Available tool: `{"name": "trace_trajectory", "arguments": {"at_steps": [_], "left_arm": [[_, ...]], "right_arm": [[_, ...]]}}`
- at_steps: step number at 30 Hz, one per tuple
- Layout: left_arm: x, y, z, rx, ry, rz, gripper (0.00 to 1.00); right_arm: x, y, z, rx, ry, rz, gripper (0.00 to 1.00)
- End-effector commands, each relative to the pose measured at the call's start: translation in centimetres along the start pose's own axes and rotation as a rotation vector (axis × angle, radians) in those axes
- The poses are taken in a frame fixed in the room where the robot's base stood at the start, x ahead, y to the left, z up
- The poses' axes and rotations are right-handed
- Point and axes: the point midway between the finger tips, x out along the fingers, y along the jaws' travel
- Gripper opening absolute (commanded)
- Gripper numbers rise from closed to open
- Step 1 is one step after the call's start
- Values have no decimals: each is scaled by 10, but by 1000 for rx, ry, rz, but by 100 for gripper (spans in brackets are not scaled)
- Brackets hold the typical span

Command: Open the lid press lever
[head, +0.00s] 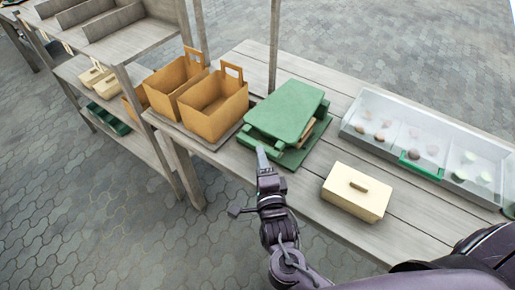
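The green lid press (288,108) stands on the wooden table, left of the table's middle. Its broad top plate sits above a green base plate, with a gap between them. A tan piece shows in the gap at the right side. I cannot clearly make out a separate lever; the front edge is partly behind my gripper. My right gripper (263,162) is at the press's front left corner, its tip close to the green front edge. I cannot tell whether it touches. Its finger opening is too small to judge. My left gripper is not in view.
A cream box with a handled lid (357,192) sits right of the press. Orange-brown carriers (213,105) stand close on its left. A clear-covered case (425,145) lies at the right rear. A thin grey post (274,45) rises behind the press. Bare tabletop lies between the press and the case.

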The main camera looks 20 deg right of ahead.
Motion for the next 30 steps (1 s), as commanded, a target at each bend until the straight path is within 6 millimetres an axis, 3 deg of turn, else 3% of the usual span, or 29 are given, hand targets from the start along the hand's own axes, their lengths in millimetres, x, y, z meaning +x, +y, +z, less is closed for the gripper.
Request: {"name": "trace_trajectory", "arguments": {"at_steps": [3, 9, 20, 29, 30], "left_arm": [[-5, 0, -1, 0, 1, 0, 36], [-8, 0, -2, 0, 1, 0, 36], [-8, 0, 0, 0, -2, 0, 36], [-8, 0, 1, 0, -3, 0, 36], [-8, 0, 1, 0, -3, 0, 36]], "right_arm": [[22, -3, 0, -2, 0, -3, 36], [46, -1, 0, -1, -1, 0, 36], [54, 0, 0, -1, -2, 3, 36], [54, 0, 0, -1, -2, 2, 0], [54, 0, 0, -1, -2, 2, 0]]}}
